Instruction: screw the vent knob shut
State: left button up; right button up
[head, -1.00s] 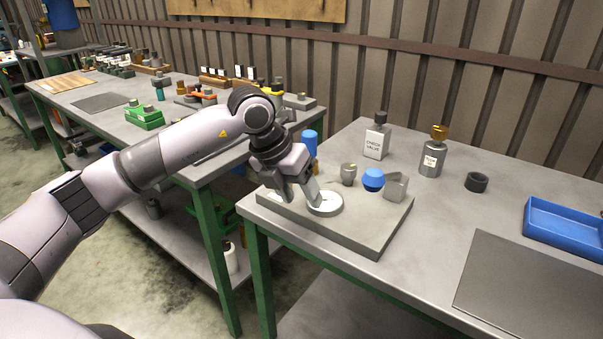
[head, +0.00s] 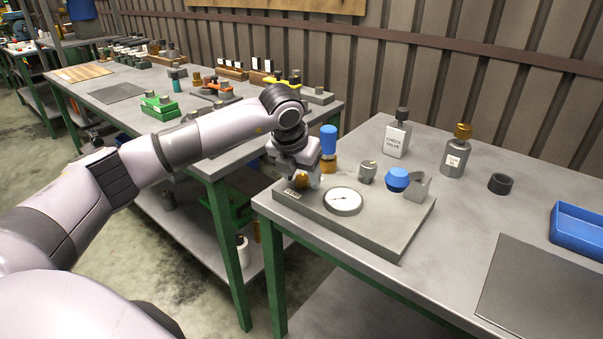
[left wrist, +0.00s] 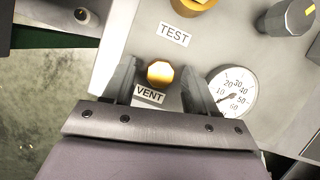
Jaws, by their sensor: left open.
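The vent knob is a small faceted orange-gold knob (left wrist: 160,73) beside the VENT label (left wrist: 149,95) on the grey panel block (head: 385,238). My left gripper (head: 302,180) is over the left end of the block. In the left wrist view the open fingers of my left gripper (left wrist: 160,85) stand on either side of the knob, with gaps showing between the knob and both fingers. In the head view the knob (head: 300,181) is partly hidden by the gripper. My right gripper is not in view.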

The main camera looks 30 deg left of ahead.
pick_arm(q)
jog(key=c, duration=1.1)
jog(key=shift+o, duration=0.2)
